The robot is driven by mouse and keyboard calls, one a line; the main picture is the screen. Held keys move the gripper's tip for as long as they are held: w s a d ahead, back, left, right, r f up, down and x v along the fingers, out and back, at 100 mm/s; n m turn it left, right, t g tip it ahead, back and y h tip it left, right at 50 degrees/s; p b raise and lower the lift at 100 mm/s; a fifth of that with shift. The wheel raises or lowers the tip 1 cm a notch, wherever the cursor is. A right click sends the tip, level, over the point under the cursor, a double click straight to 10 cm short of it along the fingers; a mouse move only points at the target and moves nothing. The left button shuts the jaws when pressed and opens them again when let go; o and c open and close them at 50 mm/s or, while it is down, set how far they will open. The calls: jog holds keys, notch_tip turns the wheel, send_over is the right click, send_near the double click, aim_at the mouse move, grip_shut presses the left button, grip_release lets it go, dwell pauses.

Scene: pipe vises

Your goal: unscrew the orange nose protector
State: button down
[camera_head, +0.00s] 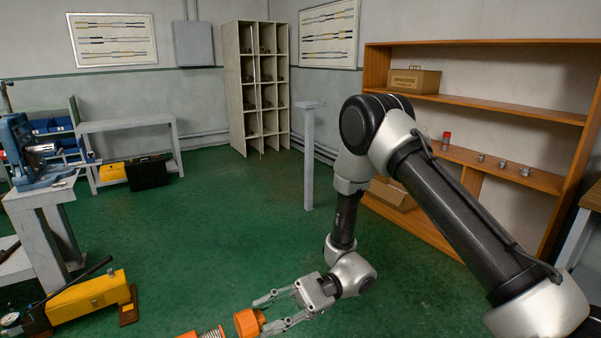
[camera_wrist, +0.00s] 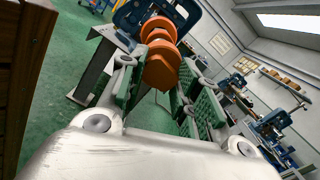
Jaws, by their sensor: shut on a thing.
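The orange nose protector (camera_head: 248,323) is at the bottom edge of the head view, between the fingertips of my gripper (camera_head: 264,316). In the wrist view the orange nose protector (camera_wrist: 160,66) sits between my two green-padded fingers (camera_wrist: 157,92), which are shut on it. To its left in the head view are a grey threaded or ribbed part (camera_head: 211,332) and another orange piece (camera_head: 187,335), cut off by the frame edge. Further orange rounded pieces (camera_wrist: 160,24) line up beyond it in the wrist view, in front of a blue vise (camera_wrist: 130,17).
A yellow pump (camera_head: 90,298) with a black lever lies at lower left. A blue machine (camera_head: 25,150) stands on a grey bench at left. Wooden shelves (camera_head: 480,100) are at right, a grey post (camera_head: 309,155) at centre. Green floor (camera_head: 200,240) is open between.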

jog(key=shift+w+d, duration=0.15)
jog(key=shift+d, duration=0.05)
jog(key=shift+d+r, duration=0.1)
jog(key=w+d+r+t+h, duration=0.1)
jog(key=d+r+t+h, duration=0.1)
jog(key=t+h, duration=0.2)
jog(key=w+d+r+t+h, duration=0.1)
jog(key=t+h, duration=0.4)
jog(key=h, duration=0.6)
jog(key=shift+w+d+r+t, duration=0.3)
jog(key=shift+d+r, duration=0.25)
jog(key=shift+r, duration=0.35)
dwell(0.4)
